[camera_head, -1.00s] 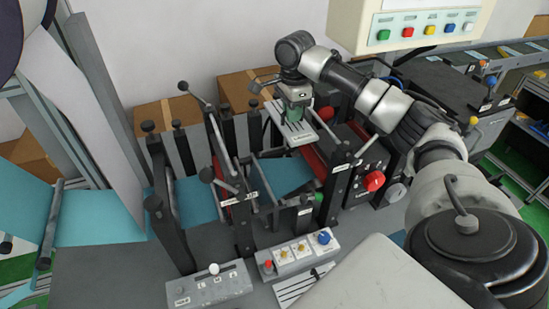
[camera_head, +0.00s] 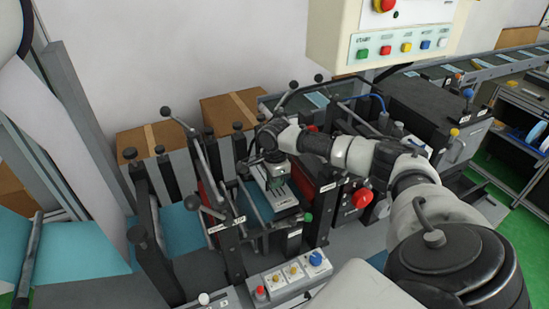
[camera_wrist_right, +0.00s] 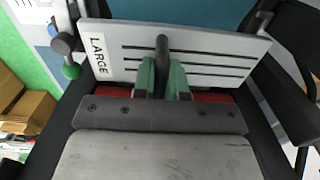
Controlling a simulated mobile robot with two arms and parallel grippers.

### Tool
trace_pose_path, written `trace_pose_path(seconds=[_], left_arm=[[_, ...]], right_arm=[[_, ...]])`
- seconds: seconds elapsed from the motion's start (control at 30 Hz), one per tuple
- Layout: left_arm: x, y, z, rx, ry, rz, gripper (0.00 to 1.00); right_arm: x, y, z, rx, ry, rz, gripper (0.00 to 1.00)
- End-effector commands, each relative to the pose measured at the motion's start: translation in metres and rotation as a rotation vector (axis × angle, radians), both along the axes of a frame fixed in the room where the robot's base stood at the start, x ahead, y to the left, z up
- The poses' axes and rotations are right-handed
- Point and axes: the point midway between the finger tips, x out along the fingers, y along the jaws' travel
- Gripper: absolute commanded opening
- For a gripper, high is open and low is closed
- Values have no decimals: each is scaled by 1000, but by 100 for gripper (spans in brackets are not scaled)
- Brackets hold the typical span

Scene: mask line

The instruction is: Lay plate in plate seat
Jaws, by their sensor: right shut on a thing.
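The plate (camera_wrist_right: 222,60) is light grey, with dark slots and a "LARGE" label at its left end in the right wrist view. My right gripper (camera_wrist_right: 163,80) has green fingers shut on the dark upright grip at the plate's middle. In the head view the plate (camera_head: 286,201) is under my right gripper (camera_head: 277,184), between dark posts and frames of the machine. The plate seat is not clearly seen; a red part (camera_wrist_right: 215,97) shows just under the plate's near edge. I cannot tell whether the plate touches it. My left gripper is out of view.
Dark posts and levers with ball knobs (camera_head: 192,202) crowd the left of the plate. A red knob (camera_head: 362,197) is at its right. A control box with a blue knob (camera_head: 317,258) stands in front. Cardboard boxes (camera_head: 229,110) are behind. A button panel (camera_head: 402,46) hangs above.

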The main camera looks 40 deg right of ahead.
Motion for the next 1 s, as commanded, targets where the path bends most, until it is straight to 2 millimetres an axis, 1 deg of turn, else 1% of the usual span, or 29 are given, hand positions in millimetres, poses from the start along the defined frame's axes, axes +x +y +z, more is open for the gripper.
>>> trace_pose_path(seconds=[0.1, 0.2, 0.27, 0.57, 0.6, 0.73, 1.0], left_arm=[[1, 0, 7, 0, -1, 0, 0], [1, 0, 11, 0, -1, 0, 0], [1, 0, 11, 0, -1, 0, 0], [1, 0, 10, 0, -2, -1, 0], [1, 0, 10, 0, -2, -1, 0], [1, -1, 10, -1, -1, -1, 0], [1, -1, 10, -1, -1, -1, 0]], right_arm=[[-1, 0, -14, 0, 3, -1, 0], [0, 0, -27, 1, 2, 0, 0], [0, 0, -33, 0, 1, 0, 0], [0, 0, -36, 0, 0, 0, 0], [0, 0, -37, -1, 1, 0, 17], [0, 0, -37, -1, 1, 0, 37], [0, 0, -36, -1, 1, 0, 38]])
